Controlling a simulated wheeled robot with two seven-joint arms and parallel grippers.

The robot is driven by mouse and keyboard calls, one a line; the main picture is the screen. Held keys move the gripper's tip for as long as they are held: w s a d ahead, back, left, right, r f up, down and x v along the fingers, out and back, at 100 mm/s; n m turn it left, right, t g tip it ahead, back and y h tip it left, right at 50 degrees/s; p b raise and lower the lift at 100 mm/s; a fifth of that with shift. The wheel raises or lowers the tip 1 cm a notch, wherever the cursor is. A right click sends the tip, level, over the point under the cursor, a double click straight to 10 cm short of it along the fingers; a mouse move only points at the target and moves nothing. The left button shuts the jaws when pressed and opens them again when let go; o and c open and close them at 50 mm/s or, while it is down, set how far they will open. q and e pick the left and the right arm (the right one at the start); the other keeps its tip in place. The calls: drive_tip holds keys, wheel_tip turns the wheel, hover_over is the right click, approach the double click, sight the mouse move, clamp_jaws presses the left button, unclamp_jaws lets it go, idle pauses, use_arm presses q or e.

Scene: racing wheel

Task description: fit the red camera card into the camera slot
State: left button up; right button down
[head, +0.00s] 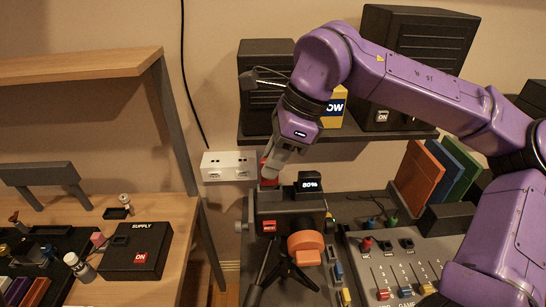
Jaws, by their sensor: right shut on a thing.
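My right gripper (272,171) comes down from the upper right, pointing down above the left part of the camera (284,208). It is shut on the red camera card (265,170), of which only a small part shows beside the fingers. The card is upright at the camera's top; I cannot tell whether its lower end is inside the slot. The slot itself is hidden. The camera is a dark box on a black tripod, with a small screen reading 80% (309,186) and an orange round part at the front. My left gripper is not in view.
A grey control panel (373,268) with sliders stands to the right. Orange, blue and green upright panels (419,174) stand behind it. A wooden desk at left holds a black supply box (134,247). A white wall socket (228,160) is behind the camera.

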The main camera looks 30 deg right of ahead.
drive_tip(key=shift+f+b, duration=1)
drive_tip(key=shift+f, duration=0.65)
drive_tip(key=c, duration=0.9)
unclamp_jaws()
drive_tip(key=shift+r, duration=0.1)
drive_tip(key=shift+c, duration=0.2)
drive_tip(key=shift+r, duration=0.1)
drive_tip(key=v, duration=1)
drive_tip(key=shift+r+b, duration=0.15)
drive_tip(key=shift+b, duration=0.25)
